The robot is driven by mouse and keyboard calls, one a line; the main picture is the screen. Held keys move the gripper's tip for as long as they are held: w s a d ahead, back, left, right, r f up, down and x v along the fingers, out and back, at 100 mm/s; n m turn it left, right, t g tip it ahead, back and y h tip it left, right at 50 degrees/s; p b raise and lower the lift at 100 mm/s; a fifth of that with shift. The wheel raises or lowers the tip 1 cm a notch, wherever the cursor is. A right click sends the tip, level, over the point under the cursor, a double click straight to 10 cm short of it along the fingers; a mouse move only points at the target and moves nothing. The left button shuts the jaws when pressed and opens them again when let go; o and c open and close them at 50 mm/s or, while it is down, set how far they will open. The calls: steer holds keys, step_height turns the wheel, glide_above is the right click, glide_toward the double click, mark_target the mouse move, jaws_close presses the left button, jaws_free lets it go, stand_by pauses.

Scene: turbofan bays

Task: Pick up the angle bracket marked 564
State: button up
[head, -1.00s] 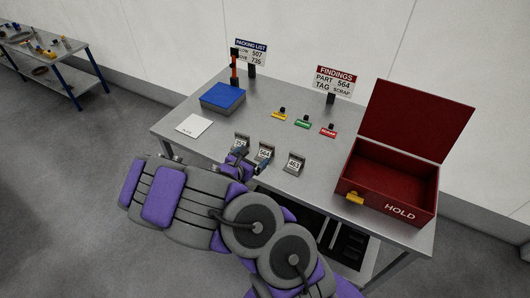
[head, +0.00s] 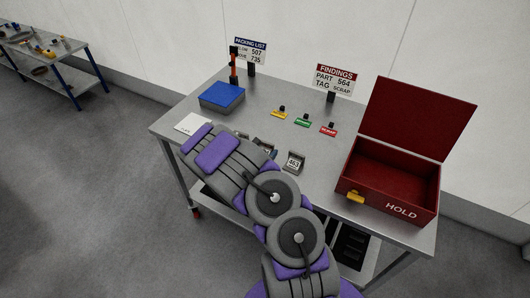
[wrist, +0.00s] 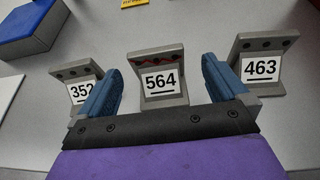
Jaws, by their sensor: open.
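The angle bracket marked 564 (wrist: 158,77) is grey, with a white number label and a red zigzag mark on its upright face. It stands on the table in the wrist view, between and ahead of my two fingertips. My gripper (wrist: 160,85) is open, with one blue finger on each side of this bracket and nothing held. The bracket marked 352 (wrist: 77,85) stands left of the left finger, which covers part of it. The bracket marked 463 (wrist: 262,62) stands right of the right finger. In the head view, my arm mostly hides the 564 bracket.
The table (head: 210,111) also bears a blue box (head: 222,97), a white card (head: 192,122), yellow, green and red tags (head: 303,121), and an open red HOLD case (head: 390,185) at right. A findings sign (head: 335,78) reads part 564, tag scrap.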

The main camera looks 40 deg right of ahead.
mark_target(266, 146)
steer(key=shift+b+x, duration=0.45)
steer(key=shift+x, duration=2.3)
steer(key=shift+w+a+f, duration=0.15)
steer(key=shift+a+f, duration=0.05)
steer(key=shift+c, duration=0.4)
steer(key=shift+a, duration=0.1)
steer(key=c, duration=1)
steer(key=shift+r, duration=0.1)
